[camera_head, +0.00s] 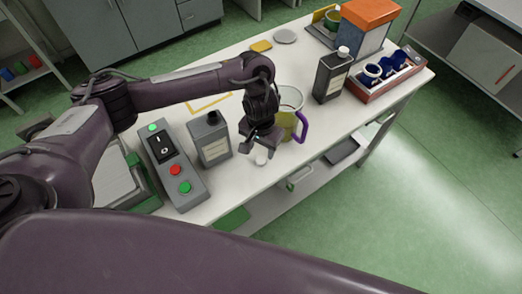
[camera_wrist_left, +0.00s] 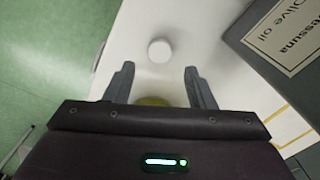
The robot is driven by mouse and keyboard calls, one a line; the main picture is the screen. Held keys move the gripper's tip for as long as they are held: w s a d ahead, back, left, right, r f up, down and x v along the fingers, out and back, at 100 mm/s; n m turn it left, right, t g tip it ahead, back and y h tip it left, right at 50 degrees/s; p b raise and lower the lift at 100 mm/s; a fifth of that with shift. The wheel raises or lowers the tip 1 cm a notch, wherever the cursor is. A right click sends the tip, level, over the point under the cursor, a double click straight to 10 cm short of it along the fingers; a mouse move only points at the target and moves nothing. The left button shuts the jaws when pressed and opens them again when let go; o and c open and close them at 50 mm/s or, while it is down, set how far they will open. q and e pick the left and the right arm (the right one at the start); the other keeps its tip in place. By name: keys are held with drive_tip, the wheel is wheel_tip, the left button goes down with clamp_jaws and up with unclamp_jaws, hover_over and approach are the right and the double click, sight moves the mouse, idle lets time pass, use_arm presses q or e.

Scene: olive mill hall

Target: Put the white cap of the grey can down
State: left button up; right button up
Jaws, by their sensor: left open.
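The white cap (camera_head: 261,156) lies on the white table near its front edge. It also shows in the left wrist view (camera_wrist_left: 160,50), on the table just beyond my fingertips and apart from both. My left gripper (camera_head: 260,143) is above the cap, open and empty; its two fingers (camera_wrist_left: 159,72) are spread in the wrist view. The grey can (camera_head: 214,145) stands upright to the left of the cap, with a dark neck and no white cap on it. Part of a dark can with an olive oil label (camera_wrist_left: 285,50) fills the wrist view's upper right. My right gripper is out of view.
A jug with a purple handle (camera_head: 301,127) stands close behind my left gripper. A control box with buttons (camera_head: 172,165) is left of the grey can. A dark can with a white cap (camera_head: 331,78) and a crate (camera_head: 371,95) stand farther right.

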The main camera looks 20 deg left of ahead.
sight(261, 160)
use_arm(q)
wheel_tip(261, 160, up, 6)
drive_tip(key=shift+f+p, duration=0.1)
drive_tip(key=shift+p, duration=0.5)
drive_tip(key=shift+s, duration=0.15)
